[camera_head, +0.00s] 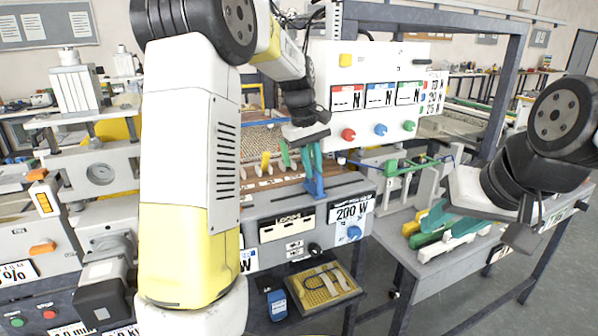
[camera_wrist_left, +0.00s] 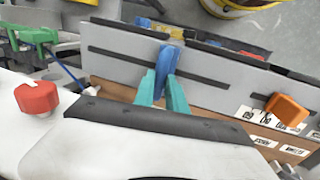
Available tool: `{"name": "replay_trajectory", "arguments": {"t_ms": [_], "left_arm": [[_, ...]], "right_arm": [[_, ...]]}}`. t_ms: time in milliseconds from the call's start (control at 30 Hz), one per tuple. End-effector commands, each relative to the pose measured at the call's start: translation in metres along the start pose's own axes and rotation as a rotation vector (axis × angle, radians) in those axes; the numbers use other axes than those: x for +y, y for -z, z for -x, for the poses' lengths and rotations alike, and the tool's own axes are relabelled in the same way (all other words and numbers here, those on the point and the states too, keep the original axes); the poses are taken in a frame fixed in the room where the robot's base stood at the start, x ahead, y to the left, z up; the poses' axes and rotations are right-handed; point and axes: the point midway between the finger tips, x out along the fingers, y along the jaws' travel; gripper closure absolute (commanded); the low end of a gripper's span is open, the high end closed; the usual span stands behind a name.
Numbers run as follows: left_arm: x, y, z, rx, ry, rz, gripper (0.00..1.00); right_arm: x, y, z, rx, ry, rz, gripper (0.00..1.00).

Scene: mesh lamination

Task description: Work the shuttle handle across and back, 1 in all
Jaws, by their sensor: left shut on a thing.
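The shuttle handle is a blue upright piece (camera_head: 315,187) at the right end of the wooden slide in the head view. It also shows in the left wrist view (camera_wrist_left: 169,58), standing in a dark slot of a grey panel. My left gripper (camera_head: 311,162) is shut on it, with a teal finger on either side; the fingers show clearly in the wrist view (camera_wrist_left: 163,92). The handle's top is partly hidden by the fingers. My right gripper (camera_head: 438,222) hangs at the right over the side table; its fingers overlap coloured pieces, so its opening is unclear.
A white panel (camera_head: 387,60) with red, blue and green knobs stands behind the handle. A green frame (camera_head: 405,172) stands to its right. An orange knob (camera_wrist_left: 287,109) lies right of the handle in the wrist view.

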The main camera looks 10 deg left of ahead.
Motion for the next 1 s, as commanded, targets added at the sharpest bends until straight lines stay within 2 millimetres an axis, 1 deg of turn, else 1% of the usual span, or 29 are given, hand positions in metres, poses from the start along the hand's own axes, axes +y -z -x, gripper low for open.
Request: {"name": "replay_trajectory", "arguments": {"t_ms": [33, 100, 200, 300, 567, 600, 667, 700, 1000], "left_arm": [[0.015, 0.001, -0.002, 0.005, -0.005, -0.005, 1.00], [0.029, 0.001, -0.004, 0.005, -0.005, -0.003, 1.00], [0.041, 0.001, -0.006, 0.005, -0.005, -0.002, 1.00], [0.045, 0.001, -0.007, 0.005, -0.005, 0.000, 1.00], [0.045, 0.001, -0.007, 0.005, -0.005, 0.001, 1.00], [0.045, 0.001, -0.007, 0.005, -0.005, 0.001, 0.78], [0.045, 0.001, -0.007, 0.004, -0.004, 0.001, 0.66], [0.045, 0.001, -0.007, 0.004, -0.004, 0.001, 0.62], [0.044, 0.001, -0.007, 0.003, -0.002, 0.001, 0.62]], "right_arm": [[0.000, 0.000, 0.000, 0.000, 0.000, 0.000, 0.62], [0.000, 0.000, 0.000, 0.000, 0.000, 0.000, 0.62], [0.000, 0.000, 0.000, 0.000, 0.000, 0.000, 0.62], [0.000, 0.000, 0.000, 0.000, 0.000, 0.000, 0.62], [0.000, 0.000, 0.000, 0.000, 0.000, 0.000, 0.62], [0.000, 0.000, 0.000, 0.000, 0.000, 0.000, 0.62], [0.000, 0.000, 0.000, 0.000, 0.000, 0.000, 0.62], [0.000, 0.000, 0.000, 0.000, 0.000, 0.000, 0.62], [0.000, 0.000, 0.000, 0.000, 0.000, 0.000, 0.62]]}}
